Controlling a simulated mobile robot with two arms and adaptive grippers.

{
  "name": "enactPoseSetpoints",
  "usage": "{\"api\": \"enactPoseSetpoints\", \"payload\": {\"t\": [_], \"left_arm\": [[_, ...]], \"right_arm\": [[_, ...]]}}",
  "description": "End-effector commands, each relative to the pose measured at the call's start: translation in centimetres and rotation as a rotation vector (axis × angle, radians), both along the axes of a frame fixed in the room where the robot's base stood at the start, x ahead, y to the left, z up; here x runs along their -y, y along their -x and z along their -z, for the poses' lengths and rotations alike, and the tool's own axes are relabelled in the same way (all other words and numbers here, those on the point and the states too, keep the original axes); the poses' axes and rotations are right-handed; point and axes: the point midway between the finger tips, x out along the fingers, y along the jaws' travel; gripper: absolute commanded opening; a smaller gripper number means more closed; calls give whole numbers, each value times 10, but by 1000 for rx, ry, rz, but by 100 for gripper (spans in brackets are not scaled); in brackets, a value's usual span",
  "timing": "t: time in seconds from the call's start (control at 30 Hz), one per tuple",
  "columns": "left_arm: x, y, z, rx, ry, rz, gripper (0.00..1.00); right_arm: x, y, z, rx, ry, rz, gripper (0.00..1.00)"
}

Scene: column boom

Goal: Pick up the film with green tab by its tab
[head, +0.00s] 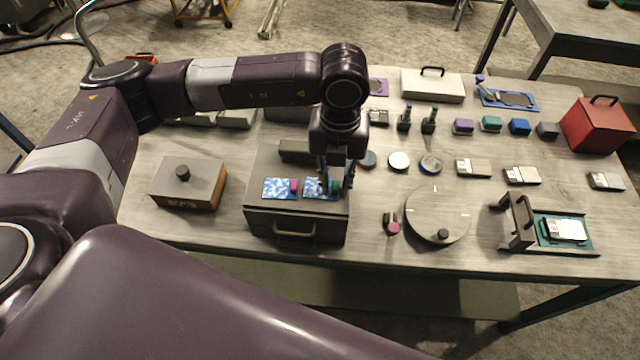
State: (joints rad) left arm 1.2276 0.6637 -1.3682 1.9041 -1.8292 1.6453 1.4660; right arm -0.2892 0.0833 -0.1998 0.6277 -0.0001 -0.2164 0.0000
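The film with the green tab (314,189) is a blue-and-white patterned piece lying on top of a dark grey box with a front handle. Its green tab is at its right end, mostly hidden by my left gripper. My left gripper (334,188) points down over this tab end, with its fingers at or very near the tab. Whether the fingers touch or grip it is too small to tell. A similar film with a magenta tab (276,188) lies just to the left on the same box. My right gripper is not in view.
The grey box (265,226) stands near the table's front edge. A knobbed box (188,183) is to its left. A round turntable (437,214) and a small magenta-ended object (392,224) are to its right. A green-based fixture (560,232) stands farther right.

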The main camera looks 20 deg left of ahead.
Motion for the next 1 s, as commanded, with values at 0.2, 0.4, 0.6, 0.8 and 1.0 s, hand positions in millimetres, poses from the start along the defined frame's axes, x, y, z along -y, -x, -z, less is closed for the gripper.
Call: {"api": "enactPoseSetpoints", "payload": {"t": [0.2, 0.4, 0.6, 0.8, 1.0], "left_arm": [[0, 0, 0, 0, 0, 0, 0], [0, 0, -1, 0, 1, 0, 0], [1, -1, -6, 2, 1, 0, 0], [1, -1, -29, 5, 2, 0, 0], [2, -2, -82, 9, 4, 2, 0]], "right_arm": [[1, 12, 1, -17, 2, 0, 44], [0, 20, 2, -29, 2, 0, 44], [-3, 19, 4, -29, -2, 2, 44], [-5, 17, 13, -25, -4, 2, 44], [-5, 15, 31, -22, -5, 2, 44]]}}
